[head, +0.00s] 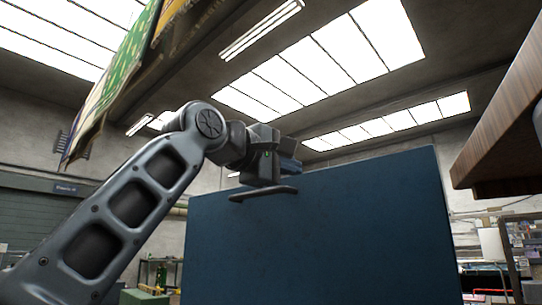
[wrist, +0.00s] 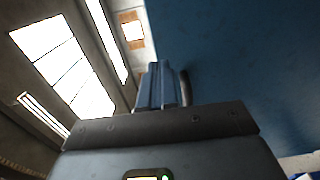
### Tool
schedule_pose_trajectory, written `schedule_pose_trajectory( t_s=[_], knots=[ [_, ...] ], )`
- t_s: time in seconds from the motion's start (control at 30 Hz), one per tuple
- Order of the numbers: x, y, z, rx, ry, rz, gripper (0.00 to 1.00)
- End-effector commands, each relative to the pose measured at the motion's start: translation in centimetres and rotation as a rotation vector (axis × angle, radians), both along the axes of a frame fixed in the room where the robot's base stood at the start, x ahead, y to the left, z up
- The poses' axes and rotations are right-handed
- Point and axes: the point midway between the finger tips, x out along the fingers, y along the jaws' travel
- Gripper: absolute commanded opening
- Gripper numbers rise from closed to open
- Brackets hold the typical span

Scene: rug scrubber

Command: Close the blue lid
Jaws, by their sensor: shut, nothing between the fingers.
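The blue lid (head: 330,235) stands raised as a large flat panel, filling the lower middle and right of the head view. It also fills the right of the wrist view (wrist: 245,60). My gripper (head: 291,167) is at the lid's upper left edge in the head view. Its fingers are together and empty, beside the lid's blue face in the wrist view (wrist: 160,72). A dark curved bar (head: 263,193) shows just below the gripper. I cannot tell whether the fingers touch the lid. The lid's hinge and what lies under it are out of view.
A wooden board or shelf (head: 505,130) juts in at the right, above the lid's right corner. A green and yellow banner (head: 125,70) hangs at upper left. Shelving (head: 500,255) stands behind at the lower right. Open air lies above the lid.

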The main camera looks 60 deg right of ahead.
Motion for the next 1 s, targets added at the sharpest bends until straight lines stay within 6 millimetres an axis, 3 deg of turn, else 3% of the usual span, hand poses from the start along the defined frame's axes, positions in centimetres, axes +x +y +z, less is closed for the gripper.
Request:
schedule_pose_trajectory(
  t_s=[0.1,0.3,0.83,1.0],
  knots=[
    [-0.6,-2.0,0.2,0.001,-0.001,-0.003,0.00],
    [-1.0,-4.0,0.1,0.000,0.000,0.000,0.00],
    [-1.2,-4.7,0.0,0.002,0.000,0.001,0.00],
    [-1.3,-5.7,0.2,0.034,-0.009,0.000,0.00]
  ],
)
